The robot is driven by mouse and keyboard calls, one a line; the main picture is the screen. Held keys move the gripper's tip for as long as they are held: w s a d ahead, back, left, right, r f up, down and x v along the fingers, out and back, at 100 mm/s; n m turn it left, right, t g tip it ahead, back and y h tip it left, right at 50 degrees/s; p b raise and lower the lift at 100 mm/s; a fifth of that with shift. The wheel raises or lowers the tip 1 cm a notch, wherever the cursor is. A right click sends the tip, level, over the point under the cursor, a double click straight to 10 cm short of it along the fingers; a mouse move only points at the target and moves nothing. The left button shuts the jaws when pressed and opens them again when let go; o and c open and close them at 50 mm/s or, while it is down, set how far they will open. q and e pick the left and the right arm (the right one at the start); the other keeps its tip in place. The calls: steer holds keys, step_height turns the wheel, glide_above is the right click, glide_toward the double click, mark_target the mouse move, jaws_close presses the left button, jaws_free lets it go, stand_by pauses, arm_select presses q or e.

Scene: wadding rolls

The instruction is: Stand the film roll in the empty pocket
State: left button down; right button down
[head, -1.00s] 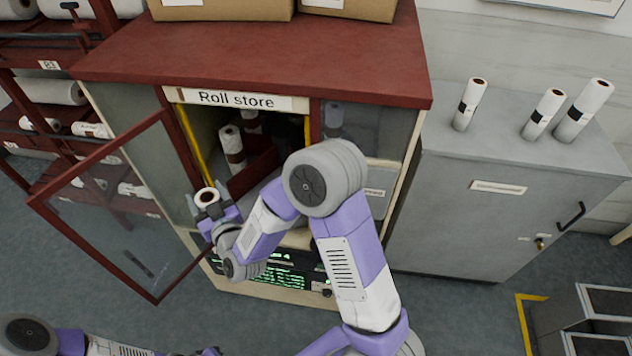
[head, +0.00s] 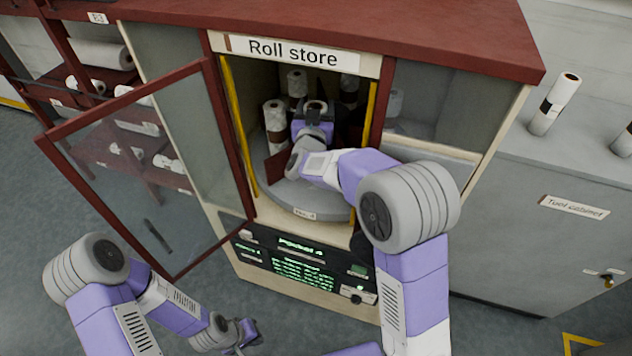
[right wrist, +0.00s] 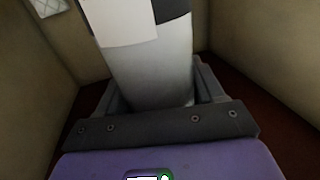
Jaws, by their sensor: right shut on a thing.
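The film roll (right wrist: 150,75) is white with a dark band. My right gripper (head: 314,120) is shut on it inside the roll store, and the roll's open top (head: 316,105) shows above the jaws. In the right wrist view the roll stands between the fingers, roughly upright, with beige walls to both sides. My arm and gripper hide the roll's foot in the head view, so I cannot tell whether it touches the shelf or which pocket it is over. My left gripper (head: 243,337) is low in front of the cabinet, away from the rolls; its jaws are too small to read.
White rolls stand in the store at left (head: 275,128), at the back (head: 297,84) and behind right (head: 349,88). A round grey shelf (head: 318,203) has dark red dividers. The glass door (head: 150,170) is open to the left. Yellow-edged posts (head: 372,100) flank the opening.

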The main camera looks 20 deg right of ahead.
step_height(320, 180, down, 10)
steer(key=b, duration=0.3)
steer(key=shift+r, duration=0.25)
steer(key=shift+f, duration=0.25)
steer(key=shift+c, duration=0.7)
jaws_free()
steer(key=shift+r, duration=0.1)
